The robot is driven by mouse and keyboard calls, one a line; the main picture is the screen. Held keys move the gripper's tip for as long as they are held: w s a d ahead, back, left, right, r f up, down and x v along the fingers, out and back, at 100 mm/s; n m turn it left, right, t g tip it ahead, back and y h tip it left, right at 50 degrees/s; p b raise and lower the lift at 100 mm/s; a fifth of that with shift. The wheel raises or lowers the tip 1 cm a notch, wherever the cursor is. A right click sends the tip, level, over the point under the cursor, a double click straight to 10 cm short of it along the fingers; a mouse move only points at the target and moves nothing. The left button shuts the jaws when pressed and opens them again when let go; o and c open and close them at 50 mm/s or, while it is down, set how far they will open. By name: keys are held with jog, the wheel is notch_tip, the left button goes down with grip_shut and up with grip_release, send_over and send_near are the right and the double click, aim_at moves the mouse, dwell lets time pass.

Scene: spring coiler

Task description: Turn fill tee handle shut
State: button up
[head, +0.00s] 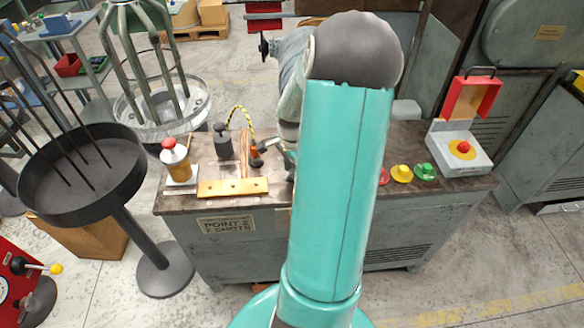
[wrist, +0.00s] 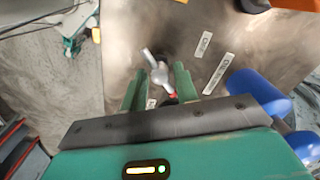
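In the wrist view a small silver tee handle (wrist: 160,76) with a red part below it stands on a brownish metal surface. My gripper (wrist: 158,70) has its two green fingers apart, one on each side of the handle. I see a gap on both sides and no clear contact. The lower end of the handle is partly hidden near the gripper body. In the head view my arm covers most of the gripper and I cannot pick out the tee handle there.
In the wrist view two small label plates (wrist: 211,58) and blue cylinders (wrist: 258,92) lie to the right.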

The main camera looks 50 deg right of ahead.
grip_shut()
jog(key=shift+n, duration=0.4)
jog(key=n, duration=0.3)
jog(key=shift+n, duration=0.3)
jog(key=n, duration=0.3)
jog(key=shift+n, duration=0.3)
jog(key=n, duration=0.5)
jog(key=shift+n, duration=2.5)
